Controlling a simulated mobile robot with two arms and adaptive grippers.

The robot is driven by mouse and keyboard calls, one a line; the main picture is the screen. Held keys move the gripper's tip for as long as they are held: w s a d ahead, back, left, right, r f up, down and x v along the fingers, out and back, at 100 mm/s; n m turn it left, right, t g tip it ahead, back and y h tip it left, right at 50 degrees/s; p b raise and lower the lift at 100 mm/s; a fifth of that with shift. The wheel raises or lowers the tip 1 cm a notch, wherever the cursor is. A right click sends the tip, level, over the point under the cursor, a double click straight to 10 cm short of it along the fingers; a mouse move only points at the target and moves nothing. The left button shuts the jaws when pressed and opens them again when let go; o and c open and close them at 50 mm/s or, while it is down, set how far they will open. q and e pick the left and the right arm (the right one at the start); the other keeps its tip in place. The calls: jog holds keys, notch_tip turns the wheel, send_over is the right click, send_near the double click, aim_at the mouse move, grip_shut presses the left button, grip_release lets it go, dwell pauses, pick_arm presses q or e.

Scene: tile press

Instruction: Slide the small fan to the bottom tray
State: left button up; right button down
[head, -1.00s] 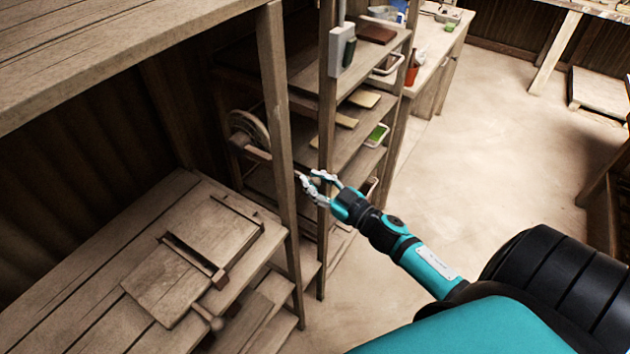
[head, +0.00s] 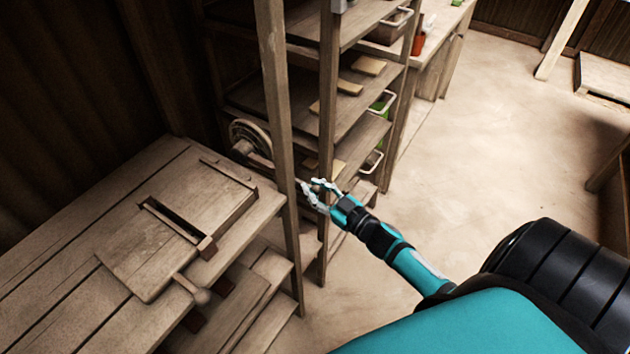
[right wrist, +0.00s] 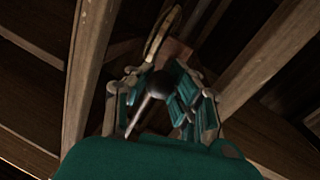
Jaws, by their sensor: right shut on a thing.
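The small fan (head: 250,135), a grey round wheel-like disc, sits behind the wooden posts at the left of the shelf rack. A bar runs from it toward my right gripper (head: 313,192), partly hidden by the front post. In the right wrist view my right gripper (right wrist: 165,95) is shut on a handle with a dark ball end (right wrist: 159,83); a thin round disc edge (right wrist: 162,30) shows beyond it. The bottom tray (head: 372,162), with a pale handle, is at the right of the rack, roughly level with the fan's bar. My left gripper is not in view.
Two upright posts (head: 278,120) stand close to my right gripper. A wooden table (head: 60,240) with a hinged press is at left. The floor (head: 490,130) at right is clear.

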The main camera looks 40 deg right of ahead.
notch_tip(320, 180, down, 11)
jog(key=b, duration=0.5)
jog(key=shift+s+b, duration=0.2)
jog(key=shift+b, duration=0.1)
jog(key=c, duration=1.2)
grip_release()
jog(key=shift+o, duration=0.7)
jog(key=shift+r, duration=0.25)
jog(key=s+d, duration=0.2)
jog(key=s, duration=0.9)
jog(key=shift+s+d, duration=0.15)
jog(key=shift+s, duration=0.25)
jog(key=shift+f, duration=0.1)
